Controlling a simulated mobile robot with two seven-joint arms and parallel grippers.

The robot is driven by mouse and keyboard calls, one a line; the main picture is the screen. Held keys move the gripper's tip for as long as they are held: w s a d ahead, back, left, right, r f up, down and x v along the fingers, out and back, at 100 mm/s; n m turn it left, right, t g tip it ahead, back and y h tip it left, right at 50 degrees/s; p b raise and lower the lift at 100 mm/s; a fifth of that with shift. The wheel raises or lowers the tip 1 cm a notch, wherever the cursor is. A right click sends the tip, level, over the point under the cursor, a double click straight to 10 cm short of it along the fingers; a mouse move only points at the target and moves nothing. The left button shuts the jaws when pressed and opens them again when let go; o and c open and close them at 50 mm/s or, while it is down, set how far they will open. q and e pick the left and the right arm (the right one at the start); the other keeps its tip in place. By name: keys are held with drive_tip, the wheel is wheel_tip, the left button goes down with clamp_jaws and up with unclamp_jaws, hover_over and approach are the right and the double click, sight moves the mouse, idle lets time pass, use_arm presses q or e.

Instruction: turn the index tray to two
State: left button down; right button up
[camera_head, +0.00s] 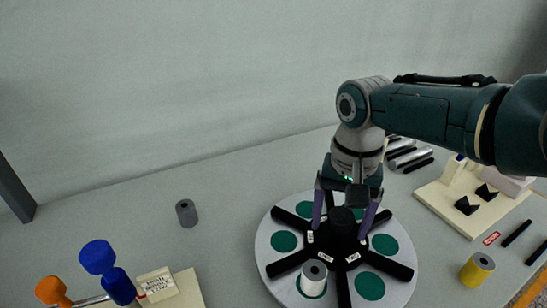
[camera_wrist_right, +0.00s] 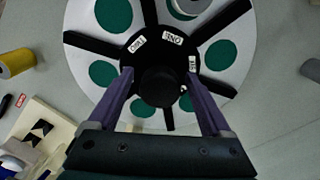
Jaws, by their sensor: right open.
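The index tray (camera_head: 268,252) is a round pale disc with black radial arms and green circular spots. A black hub with a round knob (camera_head: 342,219) stands at its middle, and small white labels sit around it; their words are too small to read surely. A grey-and-white spool (camera_head: 314,279) stands on the tray's near side. My right gripper (camera_head: 338,232) points down over the hub. Its purple fingers are open, one on each side of the knob; the right wrist view shows the knob (camera_wrist_right: 159,86) between them. I cannot tell whether they touch it. My left gripper is out of view.
A grey spool (camera_head: 186,213) stands left of the tray and a yellow spool (camera_head: 477,269) right of it. A blue-and-orange device (camera_head: 98,258) with a labelled stand is at front left. A cream fixture (camera_head: 450,207) and dark rods are at right.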

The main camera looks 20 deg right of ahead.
wheel_tip(320, 180, up, 9)
drive_tip(key=p, duration=0.4)
drive_tip(key=shift+r+p, duration=0.15)
drive_tip(key=shift+p, duration=0.2)
drive_tip(key=shift+r, duration=0.3)
